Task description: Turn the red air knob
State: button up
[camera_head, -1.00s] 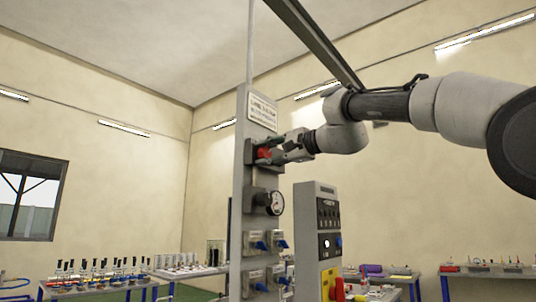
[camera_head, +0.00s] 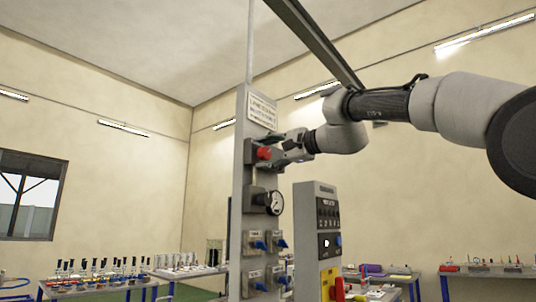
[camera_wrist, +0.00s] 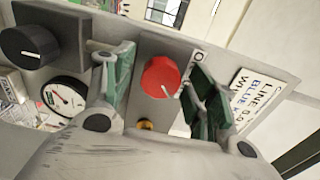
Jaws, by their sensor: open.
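The red air knob (camera_head: 264,153) sits high on a tall grey panel (camera_head: 240,200), under a white sign. In the wrist view the red knob (camera_wrist: 160,77) is round, with a pale pointer mark toward its lower right. My gripper (camera_wrist: 163,68) is open, with one green-padded finger on each side of the knob and visible gaps to it. In the head view my gripper (camera_head: 283,151) is just right of the knob, and nothing is held. The knob's front is in plain sight.
A black knob (camera_wrist: 30,43) and a pressure gauge (camera_wrist: 64,100) are left of the red knob in the wrist view. Blue-handled valves (camera_head: 258,245) sit lower on the panel. A grey control box (camera_head: 318,230) stands to the right.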

jog(key=shift+d, duration=0.1)
jog(key=v, duration=1.2)
jog(key=s+d+f+n+g+h, duration=0.2)
jog(key=d+f+n+h, duration=0.3)
jog(key=f, duration=0.9)
jog(key=s+d+f+n+g+h, duration=0.1)
jog(key=d+f+h, duration=0.35)
jog(key=f, duration=0.95)
jog(key=s+d+f+n+g+h, duration=0.1)
jog(key=s+d+f+g+h, duration=0.2)
jog(key=s+d+f, duration=1.5)
notch_tip(320, 180, down, 4)
jog(key=s+h, duration=0.1)
jog(key=s, duration=0.1)
jog(key=shift+s+r+n+g+h, duration=0.2)
jog(key=shift+s+n+g+h, duration=0.15)
jog(key=shift+s+n+g, duration=0.05)
